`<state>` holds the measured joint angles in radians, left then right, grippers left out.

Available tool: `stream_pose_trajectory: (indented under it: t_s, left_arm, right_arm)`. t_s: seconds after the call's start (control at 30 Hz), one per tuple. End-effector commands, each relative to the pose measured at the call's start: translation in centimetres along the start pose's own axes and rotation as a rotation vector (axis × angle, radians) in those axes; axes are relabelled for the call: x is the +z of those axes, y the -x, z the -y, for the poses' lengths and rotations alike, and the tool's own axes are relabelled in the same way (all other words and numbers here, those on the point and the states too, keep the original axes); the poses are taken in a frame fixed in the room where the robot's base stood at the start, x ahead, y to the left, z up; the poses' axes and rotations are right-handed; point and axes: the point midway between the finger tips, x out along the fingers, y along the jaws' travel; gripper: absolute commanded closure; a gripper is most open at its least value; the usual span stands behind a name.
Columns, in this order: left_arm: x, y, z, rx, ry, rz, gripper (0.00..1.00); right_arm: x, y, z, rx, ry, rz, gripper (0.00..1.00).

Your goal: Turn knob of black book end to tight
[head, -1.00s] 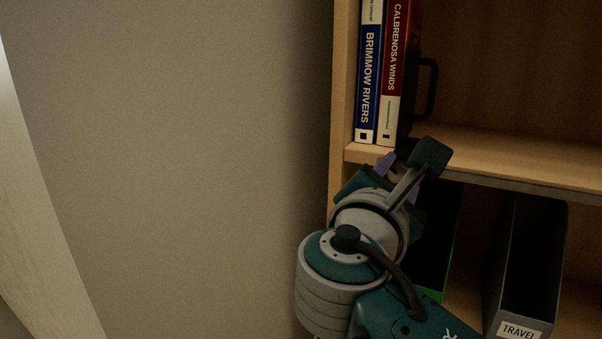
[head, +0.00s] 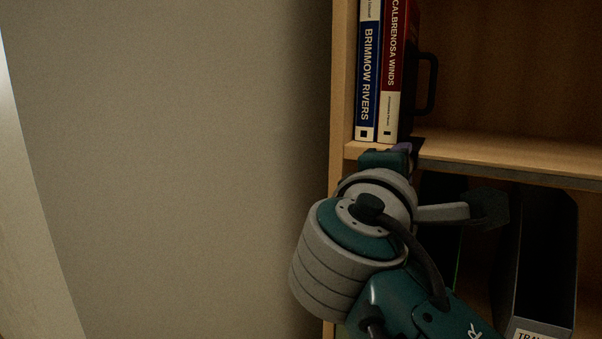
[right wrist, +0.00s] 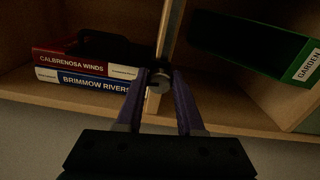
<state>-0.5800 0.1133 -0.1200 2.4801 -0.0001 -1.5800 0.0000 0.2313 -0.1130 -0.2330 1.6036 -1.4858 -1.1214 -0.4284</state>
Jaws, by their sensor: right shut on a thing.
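The black book end (head: 427,85) stands on the upper shelf board, right against the red book, with its loop handle sticking out to the right. A small grey round knob (right wrist: 158,84) sits at the shelf's front edge, between the purple fingers of my right gripper (right wrist: 158,90). The fingers are shut on the knob, one on each side. In the head view my right gripper (head: 402,150) is at the edge below the books, where my wrist mostly hides the knob. My left gripper is out of view.
A blue book (head: 368,75) and a red book (head: 393,60) stand upright beside the book end. Dark file holders stand on the lower shelf (head: 545,250), one with a green GARDEN end (right wrist: 302,68). The upper shelf is clear to the right.

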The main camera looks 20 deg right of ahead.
Motion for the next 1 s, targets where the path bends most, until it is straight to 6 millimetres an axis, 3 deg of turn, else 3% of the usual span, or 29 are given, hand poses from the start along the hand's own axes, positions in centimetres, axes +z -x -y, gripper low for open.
stream_pose_trajectory:
  t_s: [0.3, 0.83, 0.87, 1.0]
  left_arm:
    - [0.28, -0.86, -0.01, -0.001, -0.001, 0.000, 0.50]
    - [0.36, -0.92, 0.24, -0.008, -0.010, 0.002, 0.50]
    - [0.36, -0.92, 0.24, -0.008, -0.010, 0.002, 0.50]
    - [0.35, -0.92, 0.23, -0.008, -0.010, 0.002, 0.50]
  right_arm:
    - [-0.03, 0.00, 0.08, 0.000, -0.110, -0.001, 1.00]
    - [-0.02, 0.00, 0.00, 0.000, -0.130, 0.000, 1.00]
    - [-0.02, 0.00, 0.00, 0.000, -0.130, 0.000, 0.60]
    - [-0.01, 0.00, 0.01, 0.000, -0.129, 0.000, 0.44]
